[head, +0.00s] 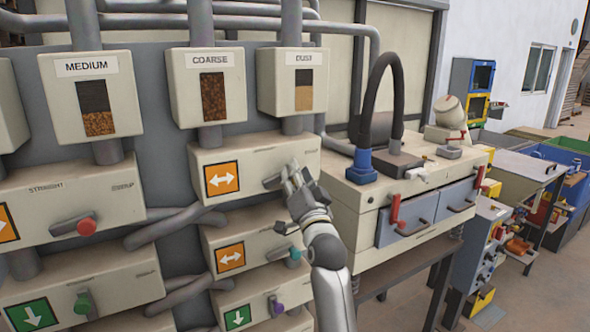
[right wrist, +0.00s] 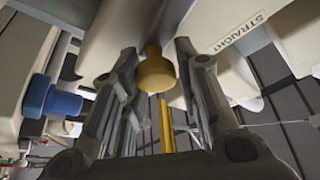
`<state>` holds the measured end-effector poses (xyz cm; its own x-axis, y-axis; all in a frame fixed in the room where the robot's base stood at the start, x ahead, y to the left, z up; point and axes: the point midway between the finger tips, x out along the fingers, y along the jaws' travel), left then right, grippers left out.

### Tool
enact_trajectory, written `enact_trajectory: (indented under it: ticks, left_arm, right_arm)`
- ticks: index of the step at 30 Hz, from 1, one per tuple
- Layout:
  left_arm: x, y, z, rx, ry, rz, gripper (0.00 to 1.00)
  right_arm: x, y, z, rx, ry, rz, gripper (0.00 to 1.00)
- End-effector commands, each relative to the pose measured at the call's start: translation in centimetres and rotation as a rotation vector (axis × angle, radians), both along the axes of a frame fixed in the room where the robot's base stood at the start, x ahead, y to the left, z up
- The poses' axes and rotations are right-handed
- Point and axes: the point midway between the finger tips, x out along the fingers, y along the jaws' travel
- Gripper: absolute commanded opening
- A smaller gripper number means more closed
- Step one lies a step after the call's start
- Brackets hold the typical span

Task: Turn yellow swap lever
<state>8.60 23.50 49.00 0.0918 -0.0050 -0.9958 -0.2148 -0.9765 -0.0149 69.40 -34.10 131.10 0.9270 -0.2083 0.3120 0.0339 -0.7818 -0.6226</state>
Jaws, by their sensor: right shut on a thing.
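The yellow swap lever's round knob (right wrist: 156,72) shows between the fingers of my right gripper (right wrist: 158,55) in the right wrist view. In the head view my right gripper (head: 297,183) is at the right end of the box under the DUST hopper. The gripper is shut on the lever, and its fingers hide the knob there. My left gripper is not in view.
Below are a box with a teal knob (head: 295,254) and one with a purple knob (head: 278,308). A red-knobbed lever (head: 86,227) is at left. A cabinet with a blue hose fitting (head: 361,167) stands close right of my right arm.

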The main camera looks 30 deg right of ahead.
Motion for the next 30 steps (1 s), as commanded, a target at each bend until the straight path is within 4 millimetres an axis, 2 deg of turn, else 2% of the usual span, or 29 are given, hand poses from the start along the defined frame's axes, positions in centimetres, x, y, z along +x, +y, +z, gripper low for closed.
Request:
enact_trajectory:
  ticks: [1,20,21,25,30]
  left_arm:
    - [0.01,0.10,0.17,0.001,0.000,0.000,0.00]
    - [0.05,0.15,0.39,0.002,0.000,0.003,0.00]
    - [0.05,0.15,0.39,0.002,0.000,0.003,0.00]
    - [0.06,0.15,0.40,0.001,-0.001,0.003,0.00]
    - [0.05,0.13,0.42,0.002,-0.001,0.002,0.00]
  right_arm:
    - [0.28,0.04,-1.37,0.014,0.032,0.000,0.00]
    - [0.27,-0.02,-1.79,0.062,0.034,0.000,0.00]
    - [0.27,-0.02,-1.78,0.062,0.034,0.000,0.31]
    - [0.28,0.01,-1.78,0.062,0.034,0.002,0.48]
    - [0.27,0.06,-1.58,0.064,0.030,0.004,0.49]
